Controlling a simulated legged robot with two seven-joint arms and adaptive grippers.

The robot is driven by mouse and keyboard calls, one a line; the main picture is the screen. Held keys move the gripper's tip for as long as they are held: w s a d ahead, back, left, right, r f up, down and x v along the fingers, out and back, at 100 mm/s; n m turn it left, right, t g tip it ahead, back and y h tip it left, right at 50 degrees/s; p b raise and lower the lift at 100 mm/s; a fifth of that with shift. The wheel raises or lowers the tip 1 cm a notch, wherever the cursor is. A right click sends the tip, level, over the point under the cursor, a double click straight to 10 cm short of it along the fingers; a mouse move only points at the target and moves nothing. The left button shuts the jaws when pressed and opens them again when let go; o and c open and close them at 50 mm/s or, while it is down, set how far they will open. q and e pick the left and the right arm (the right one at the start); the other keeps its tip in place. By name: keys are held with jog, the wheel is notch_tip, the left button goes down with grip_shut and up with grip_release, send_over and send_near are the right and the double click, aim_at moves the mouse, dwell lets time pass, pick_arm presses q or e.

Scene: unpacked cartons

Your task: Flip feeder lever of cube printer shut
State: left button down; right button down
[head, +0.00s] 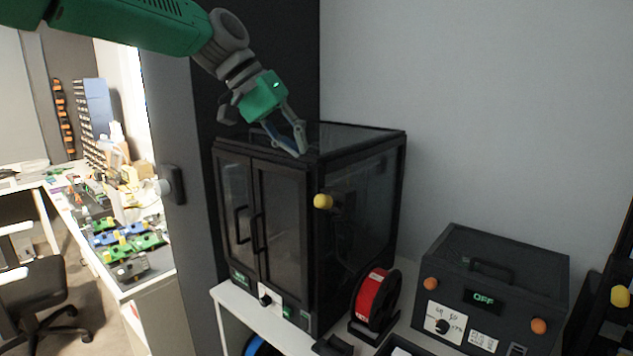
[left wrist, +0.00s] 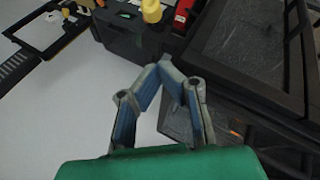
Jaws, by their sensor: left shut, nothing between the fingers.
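The cube printer (head: 262,215) is a black boxy enclosure with two glazed front doors, both closed. A yellow knob (head: 323,201) sticks out on its right side from a dark feeder part, which looks like the feeder lever. A yellow knob (left wrist: 152,10) also shows at the top of the left wrist view, likely the same one. My left gripper (head: 300,142) is shut and empty, in front of the printer's top in the head view, above and left of the knob. In the left wrist view its fingertips (left wrist: 168,66) meet below the yellow knob, apart from it. My right gripper is not in view.
A red filament spool (head: 376,298) stands right of the printer. A dark box (head: 490,285) with orange knobs and an "OFF" display stands further right. A white bench (head: 240,308) carries them. A cluttered table (head: 165,268) is at the left. The wall behind is bare.

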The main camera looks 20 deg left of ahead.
aim_at(315, 183)
pick_arm(q)
jog(key=x, duration=0.3)
jog(key=shift+w+a+f, duration=0.1)
jog(key=shift+f, duration=0.3)
jog(key=shift+s+d+f+p, duration=0.2)
jog(key=shift+s+d+f, duration=0.25)
jog(key=shift+f, duration=0.15)
jog(key=shift+s+d+f+p, duration=0.15)
jog(key=shift+s+d+f, duration=0.3)
jog(key=shift+f, duration=0.15)
jog(key=shift+s+d+f, duration=0.2)
jog(key=shift+s+d, duration=0.05)
jog(key=shift+d, duration=0.15)
jog(key=shift+w+f, duration=0.1)
jog(key=shift+a, duration=0.1)
